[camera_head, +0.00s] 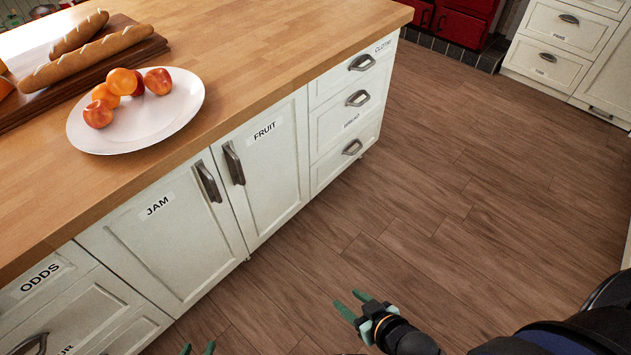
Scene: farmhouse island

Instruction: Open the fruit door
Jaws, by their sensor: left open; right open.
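The fruit door (267,170) is a white cabinet door in the island, labelled FRUIT. It looks shut. Its dark metal handle (233,163) is vertical, near the door's upper left edge. My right gripper (352,303) has green fingers spread apart and empty. It is over the floor, in front of and below the door, away from the handle. My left gripper (198,349) shows only its green fingertips at the bottom edge, apart and empty; the rest is out of frame.
The JAM door (165,240) adjoins on the left, its handle (208,182) close to the fruit handle. Drawers (350,118) stand to the right. A plate (140,135) of fruit and a board with baguettes (83,50) are on the wooden countertop (250,60). The wooden floor (440,200) is clear.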

